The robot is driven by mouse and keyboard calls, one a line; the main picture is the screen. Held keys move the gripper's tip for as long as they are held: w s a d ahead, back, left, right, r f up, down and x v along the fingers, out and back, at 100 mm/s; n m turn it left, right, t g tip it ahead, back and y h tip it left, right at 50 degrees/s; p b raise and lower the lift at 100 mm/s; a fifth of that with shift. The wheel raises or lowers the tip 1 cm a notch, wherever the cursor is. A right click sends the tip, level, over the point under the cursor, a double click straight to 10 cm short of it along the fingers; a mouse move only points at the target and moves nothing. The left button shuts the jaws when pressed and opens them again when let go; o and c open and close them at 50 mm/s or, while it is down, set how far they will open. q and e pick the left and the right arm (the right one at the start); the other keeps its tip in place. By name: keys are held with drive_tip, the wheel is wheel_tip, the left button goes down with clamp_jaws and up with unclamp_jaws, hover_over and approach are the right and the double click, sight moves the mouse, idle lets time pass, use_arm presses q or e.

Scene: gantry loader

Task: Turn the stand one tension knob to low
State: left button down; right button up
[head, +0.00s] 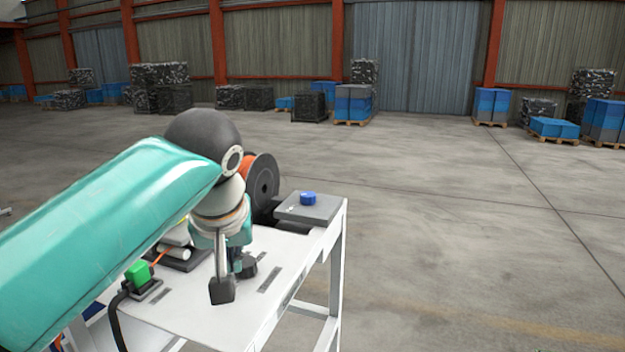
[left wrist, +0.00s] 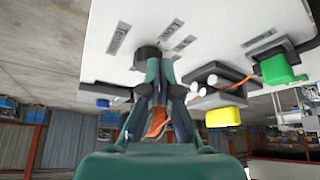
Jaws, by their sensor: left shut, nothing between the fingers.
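A black round knob (left wrist: 148,55) stands on the white table top, with small grey label plates around it in the left wrist view. My left gripper (head: 238,262) points down over the table. Its teal fingers (left wrist: 160,63) are shut and empty, their tips right at the knob; I cannot tell whether they touch it. My right gripper is in neither view.
A spool with orange winding and black flange (head: 264,184) stands behind my gripper. A blue knob (head: 308,198) sits on a grey box (head: 296,210) at the far corner. A green block (head: 138,273) with a black cable is on the left. Floor right of the table is clear.

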sight(249, 264)
use_arm(q)
drive_tip(key=shift+f+b, duration=0.7)
drive_tip(key=shift+f, duration=0.55)
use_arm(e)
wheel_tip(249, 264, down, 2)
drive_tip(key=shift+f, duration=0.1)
use_arm(q)
drive_tip(key=shift+w, duration=0.15)
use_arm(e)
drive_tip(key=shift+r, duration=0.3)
